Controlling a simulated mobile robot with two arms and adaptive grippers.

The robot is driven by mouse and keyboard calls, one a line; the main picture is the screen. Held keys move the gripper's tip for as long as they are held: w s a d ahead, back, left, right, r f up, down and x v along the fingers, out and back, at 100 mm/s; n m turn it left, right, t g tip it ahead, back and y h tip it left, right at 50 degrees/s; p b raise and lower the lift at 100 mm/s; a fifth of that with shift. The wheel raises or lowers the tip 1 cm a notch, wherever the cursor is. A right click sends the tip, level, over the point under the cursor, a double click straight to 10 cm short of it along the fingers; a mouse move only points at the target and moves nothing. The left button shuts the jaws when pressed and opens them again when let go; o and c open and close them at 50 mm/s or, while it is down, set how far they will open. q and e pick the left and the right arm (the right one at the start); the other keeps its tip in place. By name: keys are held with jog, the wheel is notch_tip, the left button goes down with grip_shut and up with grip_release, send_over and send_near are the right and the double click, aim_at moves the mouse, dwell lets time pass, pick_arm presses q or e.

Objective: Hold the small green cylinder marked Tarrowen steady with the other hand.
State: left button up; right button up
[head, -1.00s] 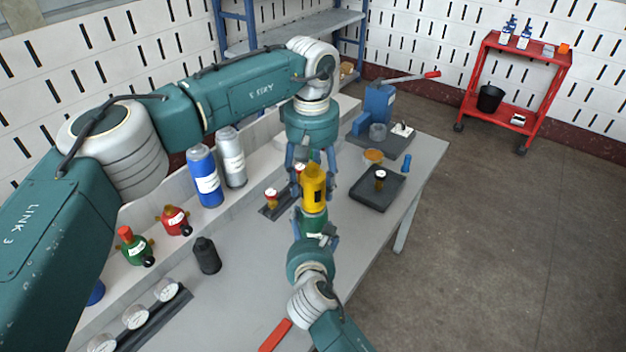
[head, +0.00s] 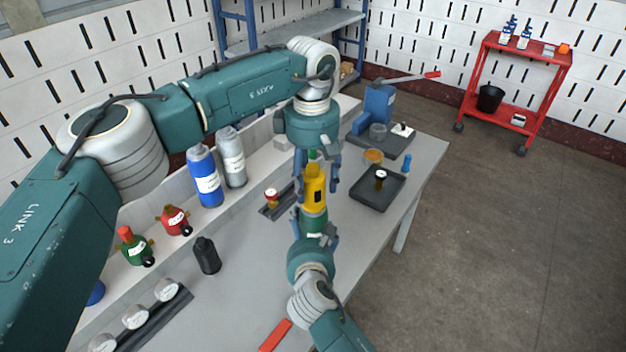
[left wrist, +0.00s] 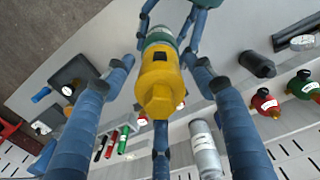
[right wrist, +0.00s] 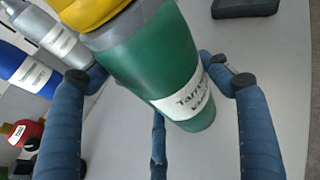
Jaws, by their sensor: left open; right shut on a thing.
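The small green cylinder (head: 314,223) stands upright between my two hands in the head view, with a yellow top part (head: 314,185). Its white label, partly legible as Tarrowen, shows in the right wrist view (right wrist: 185,97). My right gripper (head: 316,240) is shut on the green body from below. My left gripper (head: 319,178) is open above it, its fingers spread around the yellow part. In the left wrist view the yellow part (left wrist: 158,80) sits between the open fingers, with gaps at the sides.
A blue cylinder (head: 206,178) and a grey one (head: 232,160) stand at the left. A dark tray (head: 365,197) holds a small dark piece to the right. A black bottle (head: 207,255) and a red bar (head: 275,335) are nearer. The table's right edge is beyond the tray.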

pick_arm(q)
jog(key=n, duration=0.4)
jog(key=shift+n, duration=1)
jog(key=shift+n, duration=1.2)
jog(key=n, duration=0.3)
jog(key=shift+n, duration=0.3)
